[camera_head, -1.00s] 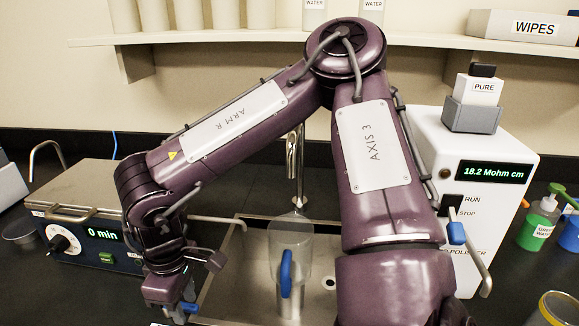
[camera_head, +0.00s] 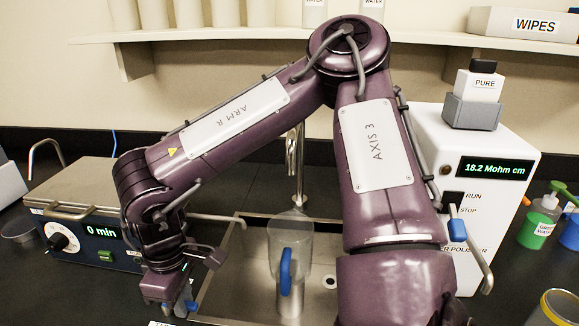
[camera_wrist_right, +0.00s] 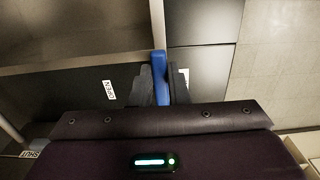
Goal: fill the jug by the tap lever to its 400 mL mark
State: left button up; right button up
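The clear jug (camera_head: 305,245) with a blue handle (camera_head: 285,272) stands upright in the sink, below the metal tap spout (camera_head: 292,155). I cannot make out its marks or a water level. My right gripper (camera_head: 184,300) is low at the sink's front left corner. In the right wrist view its dark fingers (camera_wrist_right: 160,85) lie on both sides of the blue tap lever (camera_wrist_right: 158,45), with no clear gap, and look shut on it. The lever's tip also shows in the head view (camera_head: 192,307). My left gripper is not in view.
The steel sink (camera_head: 240,270) surrounds the jug. A heated bath (camera_head: 90,225) reading 0 min is at the left. A white water polisher (camera_head: 430,140) is at the right, with green and blue bottles (camera_head: 540,222) beyond. A shelf (camera_head: 230,34) runs along the back wall.

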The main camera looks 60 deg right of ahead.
grip_shut()
